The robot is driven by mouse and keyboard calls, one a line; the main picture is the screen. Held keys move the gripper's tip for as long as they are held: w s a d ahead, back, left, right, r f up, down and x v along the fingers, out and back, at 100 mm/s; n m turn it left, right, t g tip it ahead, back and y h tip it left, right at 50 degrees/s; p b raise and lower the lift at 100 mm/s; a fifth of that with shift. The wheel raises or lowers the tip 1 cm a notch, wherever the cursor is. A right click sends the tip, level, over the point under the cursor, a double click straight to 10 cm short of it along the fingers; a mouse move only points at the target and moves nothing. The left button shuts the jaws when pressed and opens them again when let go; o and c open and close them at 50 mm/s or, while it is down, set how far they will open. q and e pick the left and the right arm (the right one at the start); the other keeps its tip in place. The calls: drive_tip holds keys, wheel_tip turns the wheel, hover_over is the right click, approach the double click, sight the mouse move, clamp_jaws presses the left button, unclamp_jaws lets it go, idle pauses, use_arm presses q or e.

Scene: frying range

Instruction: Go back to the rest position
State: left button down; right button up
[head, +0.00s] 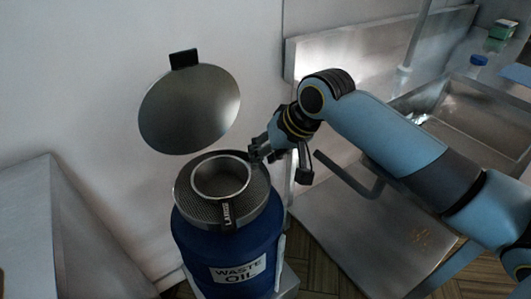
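My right arm comes in from the right, and its gripper (281,164) is beside the upper right rim of the waste oil drum. The two fingers are spread apart, with nothing visible between them. The blue drum (211,246) carries a "WASTE OIL" label. A metal ring-shaped vessel (222,195) with a dark tag sits on the mesh top (187,196) of the drum. A finger is close to the vessel's right side; I cannot tell whether they touch. My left gripper is not in view.
A round metal lid (190,108) with a dark handle is raised behind the drum. A steel counter (350,225) and a sink (475,110) are on the right, with a blue-capped bottle (478,64) at the back. A grey surface (45,235) stands at the left.

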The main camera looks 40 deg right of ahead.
idle(0.4)
drive_tip(key=s+a+r+n+g+h, duration=0.1)
drive_tip(key=s+r+n, duration=0.15)
drive_tip(key=s, duration=0.75)
drive_tip(key=s+a+r+n+g+h, duration=0.1)
drive_tip(key=s+r+n+h, duration=0.15)
drive_tip(key=s, duration=0.85)
wheel_tip(320, 180, down, 29)
drive_tip(key=s+d+g+b, duration=0.2)
drive_tip(key=b, duration=0.1)
drive_tip(key=s+d+f+g+b, duration=0.1)
drive_tip(key=s+f+b, duration=0.2)
drive_tip(key=s+f, duration=1.5)
drive_tip(key=shift+s+d+f+y, duration=0.2)
drive_tip(key=shift+f+y, duration=0.25)
drive_tip(key=shift+f, duration=0.3)
